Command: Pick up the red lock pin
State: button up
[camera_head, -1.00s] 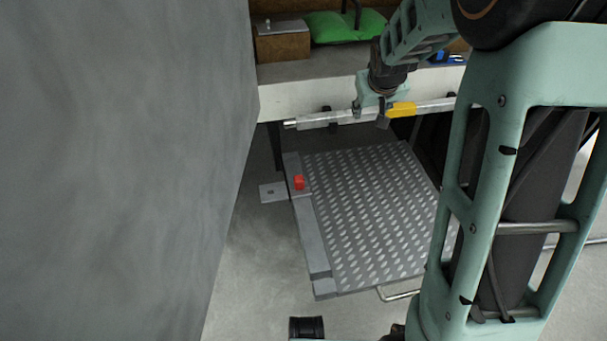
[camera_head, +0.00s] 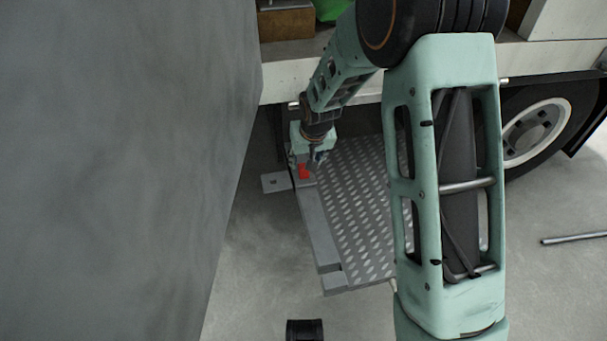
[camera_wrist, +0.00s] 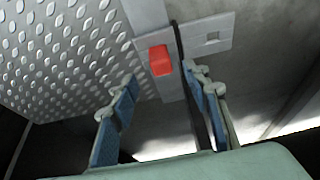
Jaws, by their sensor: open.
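The red lock pin (camera_head: 304,171) sits on the grey edge strip of the step platform, near its far left corner. In the wrist view the red pin (camera_wrist: 160,60) is a small red block on the grey strip, ahead of and between my fingers. My gripper (camera_wrist: 155,93) is open with one blue-padded finger to each side, and nothing is between the fingers. In the head view my gripper (camera_head: 309,163) is right at the pin and partly covers the area around it. Whether a finger touches the pin, I cannot tell.
The tread-plate platform (camera_head: 355,225) extends to the right and front. A tall grey wall (camera_head: 120,170) stands close at left. The white truck bed edge (camera_head: 390,85) is above, and a wheel (camera_head: 535,130) is at right. A grey bracket plate (camera_head: 275,183) lies beside the platform.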

jog(key=b+x, duration=0.2)
jog(key=x, duration=0.3)
jog(key=shift+a, duration=0.1)
jog(key=shift+r, duration=0.1)
grip_shut()
notch_tip(320, 180, up, 10)
jog(key=p, duration=0.4)
notch_tip(320, 180, up, 6)
jog(key=p, duration=0.3)
send_over(304, 165)
jog(key=s, duration=0.2)
jog(key=shift+w+f, duration=0.25)
dwell(0.4)
